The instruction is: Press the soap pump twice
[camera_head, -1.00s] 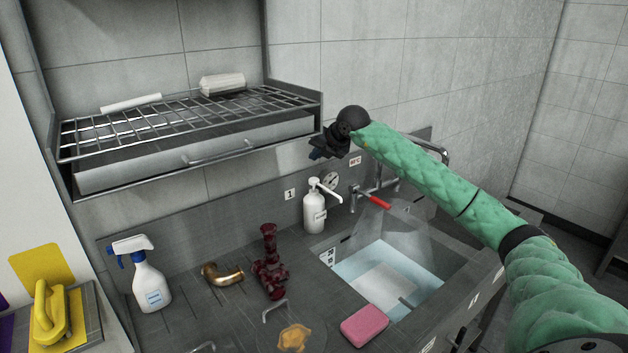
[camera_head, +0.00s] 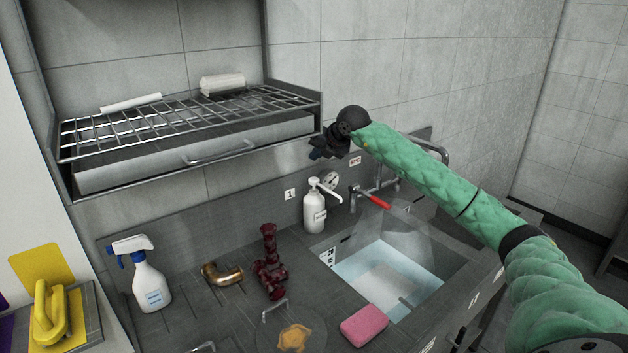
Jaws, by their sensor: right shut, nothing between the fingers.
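The soap pump (camera_head: 314,211) is a white bottle with a white pump head and a spout pointing right. It stands upright on the grey counter at the back, left of the sink. My right gripper (camera_head: 318,154) is dark, at the end of the green-sleeved arm from the right. It appears above the pump head in the picture, shut and empty, with a visible gap between them. My left gripper is not in view.
A tap with a red lever (camera_head: 374,201) stands right of the pump by the water-filled sink (camera_head: 440,262). A wire rack (camera_head: 190,122) is at upper left. A dark red pipe fitting (camera_head: 269,268), spray bottle (camera_head: 148,280) and pink sponge (camera_head: 364,326) stand or lie on the counter.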

